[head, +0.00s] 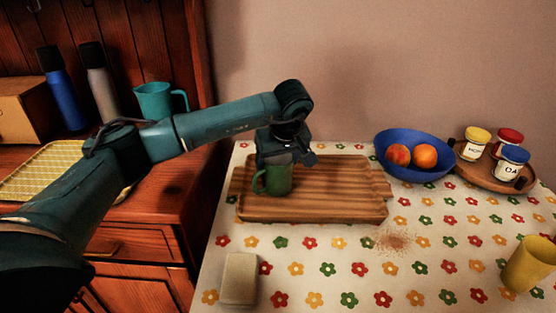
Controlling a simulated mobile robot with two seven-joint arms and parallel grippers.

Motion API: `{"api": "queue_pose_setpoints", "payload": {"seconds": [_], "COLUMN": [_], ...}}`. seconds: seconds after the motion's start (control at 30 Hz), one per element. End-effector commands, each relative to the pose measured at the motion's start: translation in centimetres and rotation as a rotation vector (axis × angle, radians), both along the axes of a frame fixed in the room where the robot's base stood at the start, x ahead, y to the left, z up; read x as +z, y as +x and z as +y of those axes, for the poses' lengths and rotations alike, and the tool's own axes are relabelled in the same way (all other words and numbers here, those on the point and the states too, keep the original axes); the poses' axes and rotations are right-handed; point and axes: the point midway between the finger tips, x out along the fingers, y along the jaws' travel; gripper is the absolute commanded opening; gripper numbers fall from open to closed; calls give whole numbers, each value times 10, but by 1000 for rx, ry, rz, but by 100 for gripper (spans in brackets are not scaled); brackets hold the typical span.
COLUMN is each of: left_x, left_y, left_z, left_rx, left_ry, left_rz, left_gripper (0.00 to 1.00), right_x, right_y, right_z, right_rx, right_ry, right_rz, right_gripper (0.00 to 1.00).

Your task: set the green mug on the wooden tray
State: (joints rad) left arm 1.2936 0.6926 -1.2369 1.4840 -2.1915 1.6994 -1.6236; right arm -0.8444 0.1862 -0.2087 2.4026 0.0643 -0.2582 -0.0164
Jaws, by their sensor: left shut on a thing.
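The green mug (278,181) is upright over the left part of the wooden tray (335,200), with its handle toward the left. My left gripper (283,160) points down over the mug and is shut on it at the top. The gripper hides the mug's rim. I cannot tell whether the mug's base touches the tray or hangs just above it. The rest of the tray is bare. My right gripper is not in view.
A blue bowl (408,171) with fruit stands right of the tray, beside a round board (492,177) with three jars. A yellow cup (530,263) is at the right edge. A pale block (239,279) lies at the front left, and crumbs (396,241) lie before the tray.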

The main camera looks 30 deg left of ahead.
Motion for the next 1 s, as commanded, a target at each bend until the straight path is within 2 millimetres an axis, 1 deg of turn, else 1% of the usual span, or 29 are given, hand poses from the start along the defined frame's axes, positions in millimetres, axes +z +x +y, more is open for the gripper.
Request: {"api": "queue_pose_setpoints", "payload": {"seconds": [0.1, 0.27, 0.3, 0.53, 0.8, 0.93, 1.0], "left_x": [2, -2, -2, -2, 1, 13, 25], "left_y": [1, 0, 0, 0, 0, -2, -5], "left_z": [0, 0, 0, 0, 0, -4, -7], "left_rx": [0, -1, 0, 0, 0, -2, -3], "left_ry": [-1, -1, -1, -1, -1, -2, -1], "left_rz": [-3, -2, -1, 1, -1, -2, -4], "left_gripper": [37, 37, 73, 91, 91, 91, 91], "right_x": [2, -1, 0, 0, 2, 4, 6], "right_y": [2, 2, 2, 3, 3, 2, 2], "right_z": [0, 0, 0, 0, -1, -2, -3], "right_rx": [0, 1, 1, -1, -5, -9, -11], "right_ry": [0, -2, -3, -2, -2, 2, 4], "right_rz": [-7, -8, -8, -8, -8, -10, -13], "right_gripper": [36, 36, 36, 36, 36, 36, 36]}}
